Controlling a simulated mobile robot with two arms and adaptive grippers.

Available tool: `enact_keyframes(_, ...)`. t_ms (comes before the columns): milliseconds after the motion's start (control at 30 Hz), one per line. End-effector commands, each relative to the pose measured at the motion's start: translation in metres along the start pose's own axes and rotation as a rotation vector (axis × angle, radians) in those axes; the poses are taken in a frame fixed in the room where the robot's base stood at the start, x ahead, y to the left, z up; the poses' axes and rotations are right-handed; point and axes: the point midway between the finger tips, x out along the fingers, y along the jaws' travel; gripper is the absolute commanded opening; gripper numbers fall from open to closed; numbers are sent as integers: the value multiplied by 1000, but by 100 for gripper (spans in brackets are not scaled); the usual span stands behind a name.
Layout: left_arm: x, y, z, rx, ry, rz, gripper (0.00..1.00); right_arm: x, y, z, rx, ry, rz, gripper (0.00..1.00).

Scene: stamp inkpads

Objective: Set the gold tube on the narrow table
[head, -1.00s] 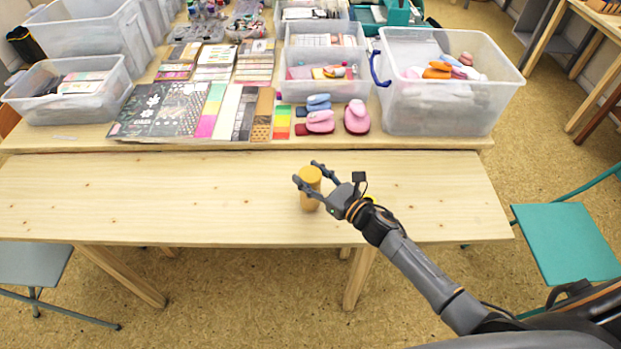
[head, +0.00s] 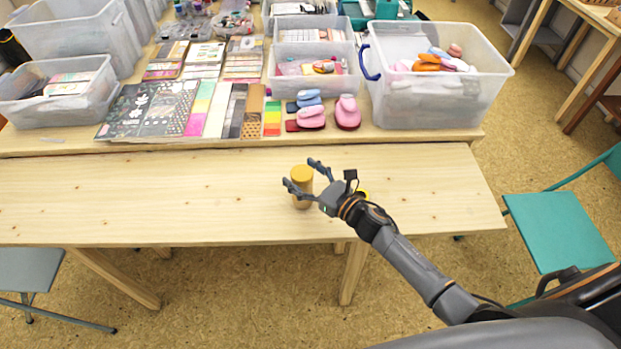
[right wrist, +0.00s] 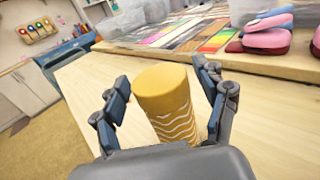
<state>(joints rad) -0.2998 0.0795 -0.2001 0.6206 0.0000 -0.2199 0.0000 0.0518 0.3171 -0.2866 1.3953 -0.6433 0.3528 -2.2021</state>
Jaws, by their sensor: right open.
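The gold tube (head: 302,188) stands upright on the narrow wooden table (head: 120,205), near its middle. In the right wrist view the tube (right wrist: 168,105) shows pale wavy lines on its side and a plain gold top. My right gripper (head: 301,176) is open, with its fingers on either side of the tube. In the right wrist view the open fingers (right wrist: 161,92) show gaps to the tube on both sides. The left gripper is not in view.
A second table behind holds clear bins (head: 440,95), patterned paper sheets (head: 165,108) and pink and blue punches (head: 311,117). The narrow table's left side is clear. A teal chair (head: 560,232) stands at right.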

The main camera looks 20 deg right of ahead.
Motion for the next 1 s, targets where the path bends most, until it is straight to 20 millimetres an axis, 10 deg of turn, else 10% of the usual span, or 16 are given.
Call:
enact_keyframes(600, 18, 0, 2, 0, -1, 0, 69, -106, 0, 0, 1, 1, 0, 73)
enact_keyframes(1000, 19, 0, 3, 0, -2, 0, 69, -120, 0, 3, -1, 0, 0, 73)
